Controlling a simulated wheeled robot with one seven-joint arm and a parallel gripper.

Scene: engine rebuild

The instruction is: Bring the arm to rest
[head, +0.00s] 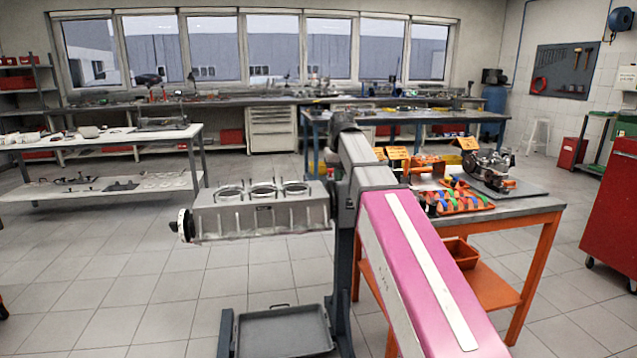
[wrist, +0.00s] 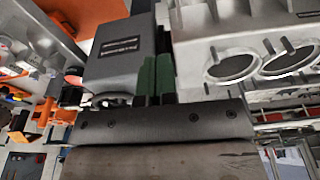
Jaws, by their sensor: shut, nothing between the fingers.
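My gripper (wrist: 156,78) shows in the wrist view with its two dark green fingers side by side, shut and empty. In the head view my pink and grey arm reaches forward and the gripper cannot be made out. A grey engine block (head: 262,210) with several round bores is held on a stand, left of my arm. The block also shows in the wrist view (wrist: 215,55), on the right, close beside the fingers. I cannot tell whether the fingers touch it.
An orange-framed workbench (head: 530,212) with orange trays and a small engine (head: 488,168) stands right of my arm. A grey drip tray (head: 283,330) sits low under the block. A white table (head: 100,140) is at left, a red cabinet (head: 612,215) at right. Open tiled floor lies at left.

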